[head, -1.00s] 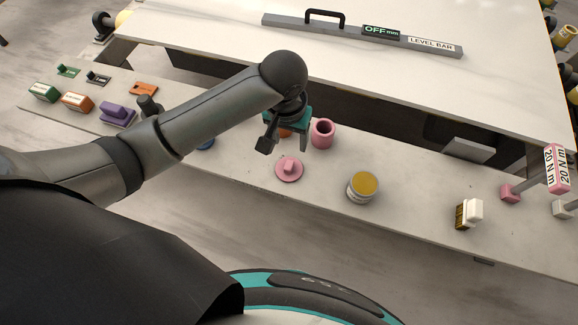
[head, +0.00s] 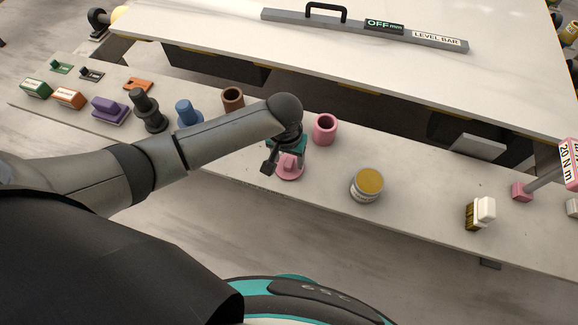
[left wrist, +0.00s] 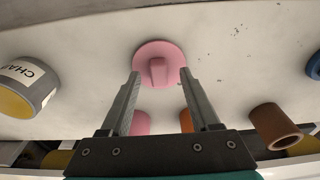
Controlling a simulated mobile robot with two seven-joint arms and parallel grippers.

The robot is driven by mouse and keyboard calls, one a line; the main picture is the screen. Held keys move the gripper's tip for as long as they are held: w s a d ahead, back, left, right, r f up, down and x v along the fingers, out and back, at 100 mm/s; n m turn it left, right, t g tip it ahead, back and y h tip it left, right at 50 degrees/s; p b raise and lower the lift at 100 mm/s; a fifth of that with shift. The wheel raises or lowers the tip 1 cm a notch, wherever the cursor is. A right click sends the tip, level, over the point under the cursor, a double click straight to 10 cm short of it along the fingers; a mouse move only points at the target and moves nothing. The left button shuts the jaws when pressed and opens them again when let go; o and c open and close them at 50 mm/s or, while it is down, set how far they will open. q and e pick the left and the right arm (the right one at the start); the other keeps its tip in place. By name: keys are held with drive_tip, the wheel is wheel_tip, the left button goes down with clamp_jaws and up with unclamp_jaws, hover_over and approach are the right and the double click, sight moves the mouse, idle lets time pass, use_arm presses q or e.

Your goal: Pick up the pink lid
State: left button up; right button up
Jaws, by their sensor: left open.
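The pink lid (head: 290,172) is a round disc with an upright block handle, lying on the narrow stone ledge. My left gripper (head: 285,165) is open and hangs over the lid, hiding part of it in the head view. In the left wrist view the lid (left wrist: 160,66) lies just beyond the open fingertips (left wrist: 159,72), with its handle roughly midway between the two fingers. Nothing is held. I cannot tell from these views how high the tips are above the ledge. My right gripper does not show.
A pink cup (head: 325,130) stands just behind the lid. A tin with a yellow top (head: 367,185) stands to the right, then a white-handled brush (head: 480,212). A brown cup (head: 232,98) and a blue piece (head: 188,114) stand to the left. The ledge (head: 420,205) has bare room between tin and brush.

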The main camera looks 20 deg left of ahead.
use_arm(q)
drive_tip(key=shift+w+f, duration=0.1)
drive_tip(key=shift+f, duration=0.55)
clamp_jaws()
